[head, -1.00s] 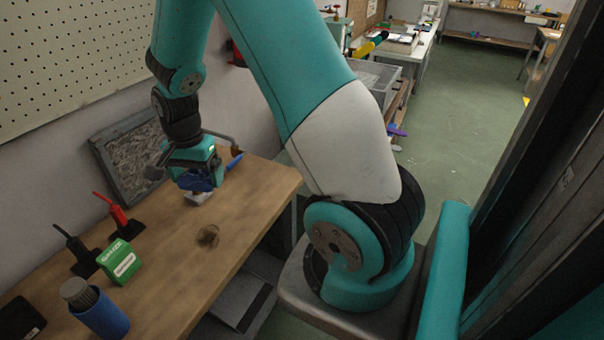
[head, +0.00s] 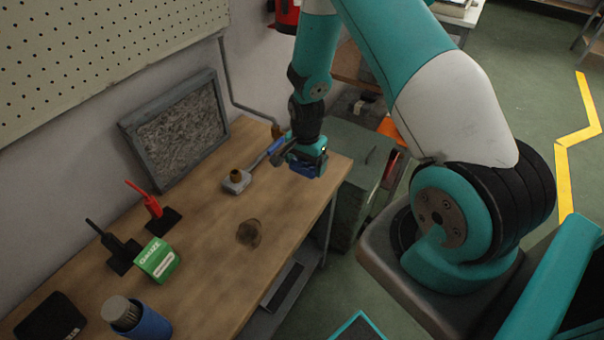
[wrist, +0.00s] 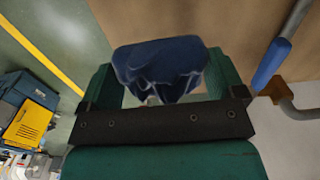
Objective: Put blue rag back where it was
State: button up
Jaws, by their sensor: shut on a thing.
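My gripper (head: 310,172) is over the far right end of the wooden bench (head: 205,245). It is shut on the blue rag (wrist: 160,62), which hangs bunched between its fingers in the wrist view. In the head view, a little of the blue rag (head: 303,168) shows under the gripper. The rag appears to be held above the bench top; the exact height is hard to tell.
A brown stain (head: 249,233), green box (head: 157,260), red-handled tool (head: 152,205) and blue bottle (head: 140,318) are nearer. A framed panel (head: 180,130) leans against the wall.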

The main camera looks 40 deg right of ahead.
aim_at(305, 185)
jog(key=shift+f+p, duration=0.5)
jog(key=shift+f, duration=2.65)
jog(key=shift+f, duration=0.1)
jog(key=o, duration=0.6)
jog(key=shift+c, duration=0.2)
